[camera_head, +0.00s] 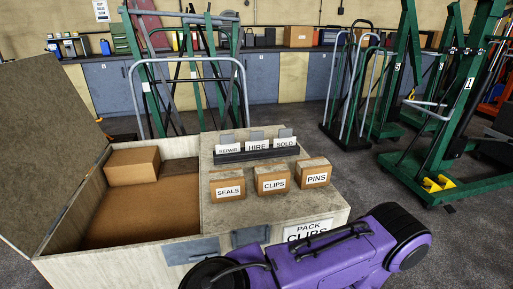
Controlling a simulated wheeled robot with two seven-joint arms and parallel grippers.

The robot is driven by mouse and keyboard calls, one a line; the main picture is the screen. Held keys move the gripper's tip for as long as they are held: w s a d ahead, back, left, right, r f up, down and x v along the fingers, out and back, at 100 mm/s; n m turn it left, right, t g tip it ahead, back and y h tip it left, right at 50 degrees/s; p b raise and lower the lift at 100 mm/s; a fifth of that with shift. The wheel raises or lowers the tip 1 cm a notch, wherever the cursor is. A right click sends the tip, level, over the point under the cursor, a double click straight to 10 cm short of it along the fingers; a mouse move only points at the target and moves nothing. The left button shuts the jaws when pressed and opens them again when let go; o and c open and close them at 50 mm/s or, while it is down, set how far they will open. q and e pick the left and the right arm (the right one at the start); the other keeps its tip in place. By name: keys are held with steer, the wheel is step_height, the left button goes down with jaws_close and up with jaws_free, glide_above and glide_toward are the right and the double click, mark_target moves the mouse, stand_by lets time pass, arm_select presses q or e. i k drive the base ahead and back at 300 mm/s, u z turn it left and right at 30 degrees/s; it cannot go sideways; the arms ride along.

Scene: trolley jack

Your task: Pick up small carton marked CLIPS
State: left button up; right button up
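Neither of my grippers can be made out in the view.
Behind the cartons a dark rack (257,154) holds cards reading REPAIR, HIRE and SOLD. The chest's left compartment is open, with a plain brown box (133,165) at its back left and a raised lid (45,140). A sign (309,229) reads PACK CLIPS.

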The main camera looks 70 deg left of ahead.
mark_target(274, 178)
steer(key=u, duration=0.85)
steer(key=i, duration=0.8)
steer(key=u, duration=0.9)
